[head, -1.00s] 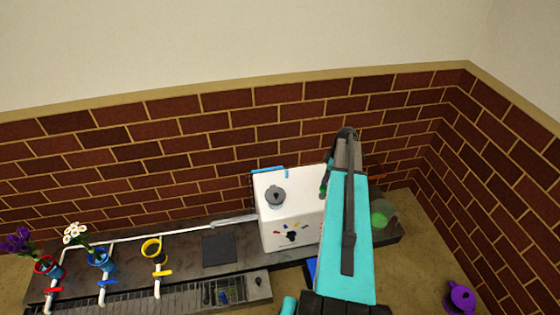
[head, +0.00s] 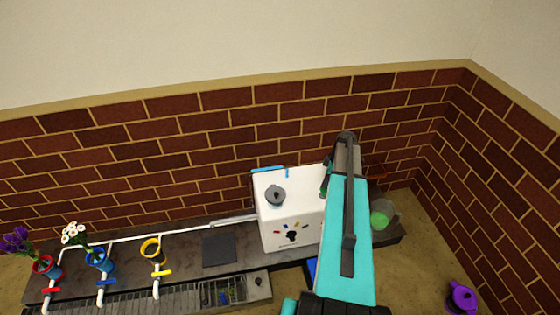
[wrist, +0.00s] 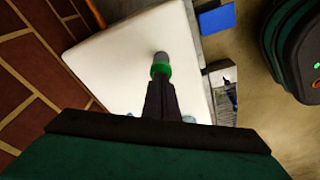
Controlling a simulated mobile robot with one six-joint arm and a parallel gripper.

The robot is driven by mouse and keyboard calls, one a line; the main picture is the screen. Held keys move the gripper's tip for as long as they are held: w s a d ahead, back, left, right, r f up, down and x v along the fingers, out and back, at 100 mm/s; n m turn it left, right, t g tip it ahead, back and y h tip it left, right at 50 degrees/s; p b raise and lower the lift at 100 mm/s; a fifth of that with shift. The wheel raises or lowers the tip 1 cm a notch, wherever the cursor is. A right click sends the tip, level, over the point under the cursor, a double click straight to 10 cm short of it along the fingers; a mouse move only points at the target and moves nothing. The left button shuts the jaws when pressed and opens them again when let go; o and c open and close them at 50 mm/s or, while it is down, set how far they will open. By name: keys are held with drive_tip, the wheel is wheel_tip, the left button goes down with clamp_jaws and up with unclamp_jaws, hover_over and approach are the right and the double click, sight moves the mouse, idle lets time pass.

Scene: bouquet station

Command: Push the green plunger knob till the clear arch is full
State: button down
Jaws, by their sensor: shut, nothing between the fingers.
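The white box (head: 292,205) stands on the dark bench, and its top fills the middle of the wrist view. A green knob (wrist: 160,69) with a grey end shows over that white face, right at the tips of my gripper (wrist: 160,84). My gripper is shut and empty; its dark fingers touch or nearly touch the knob, I cannot tell which. In the head view my arm covers the gripper and most of the box's right side. A clear vessel (head: 389,213) with something green in it stands right of my arm; I cannot make out an arch shape.
A grey round knob (head: 275,195) stands on the box. Left are a yellow cup (head: 152,250), flowers in a blue cup (head: 101,259) and a red-rimmed cup (head: 46,266). A purple pot (head: 461,298) sits at lower right. A brick wall (head: 200,150) closes the back.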

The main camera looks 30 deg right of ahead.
drive_tip(key=shift+f+b, duration=0.4)
drive_tip(key=shift+f, duration=0.5)
drive_tip(key=shift+r, duration=0.2)
drive_tip(key=shift+r+p, duration=1.15)
drive_tip(key=shift+r, duration=0.95)
wheel_tip(320, 180, up, 9)
drive_tip(key=p, duration=0.4)
drive_tip(key=shift+p, duration=0.3)
